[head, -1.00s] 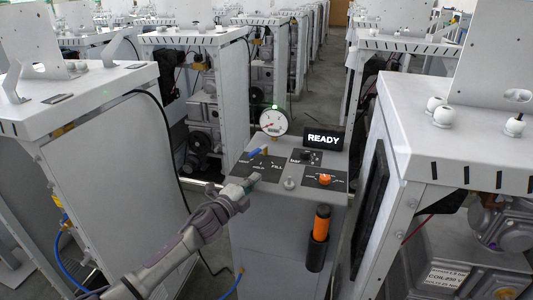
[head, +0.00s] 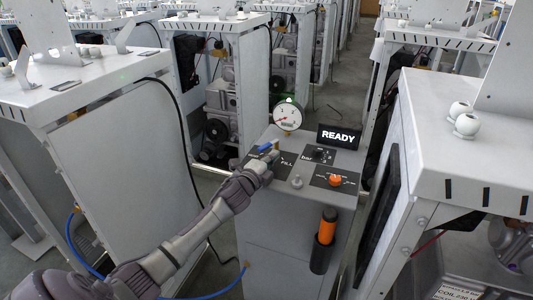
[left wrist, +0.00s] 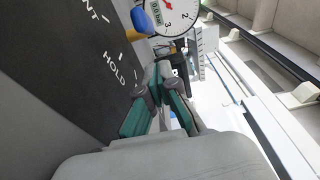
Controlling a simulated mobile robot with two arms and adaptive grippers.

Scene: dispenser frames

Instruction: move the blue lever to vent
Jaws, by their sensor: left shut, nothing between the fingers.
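The blue lever (head: 264,147) sits on a brass stem on top of the grey dispenser panel, and its blue end points left in the head view. Its rounded blue end also shows in the left wrist view (left wrist: 140,20), beyond my fingertips. My left gripper (head: 269,157) is shut and empty, just on the near side of the lever. In the left wrist view its green-padded fingers (left wrist: 159,70) are together, close to the lever; I cannot tell whether they touch it. The HOLD label (left wrist: 114,69) is readable; the VENT label is only partly seen. My right gripper is out of view.
A round gauge (head: 288,115) stands behind the lever. A READY display (head: 339,137), an orange knob (head: 335,181) and a grey knob (head: 296,181) are to the right. An orange-topped handle (head: 327,226) hangs on the front. Grey cabinets (head: 115,150) flank the dispenser.

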